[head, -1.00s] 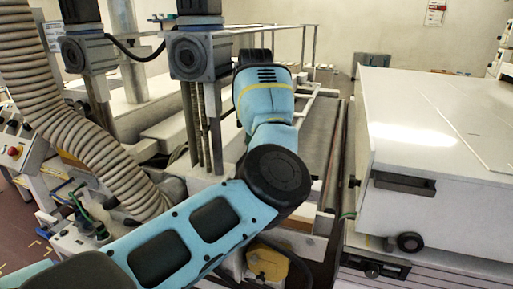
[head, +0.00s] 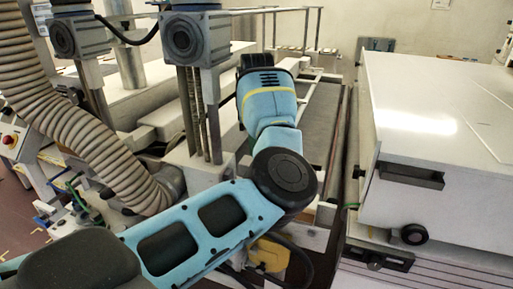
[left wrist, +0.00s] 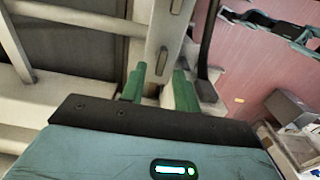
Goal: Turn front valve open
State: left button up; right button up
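I cannot single out the front valve with certainty. Small green and blue fittings (head: 80,204) sit on a pale unit at the lower left of the head view, too small to read as open or closed. My left arm reaches across the middle of the head view, and its hand is hidden there. In the left wrist view my left gripper (left wrist: 158,88) shows two green fingers standing apart, with nothing seen held between them. A pale post with slots (left wrist: 167,35) lies beyond the fingers. My right gripper is in neither view.
A ribbed hose (head: 85,140) hangs at the left, near a control box with a red button (head: 9,140). Grey motor blocks (head: 195,38) on posts stand beside my arm. A large white cabinet (head: 430,115) with a dark handle fills the right. A yellow part (head: 268,255) lies below my elbow.

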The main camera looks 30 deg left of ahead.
pick_arm(q)
jog(key=shift+f, duration=0.9)
grip_shut()
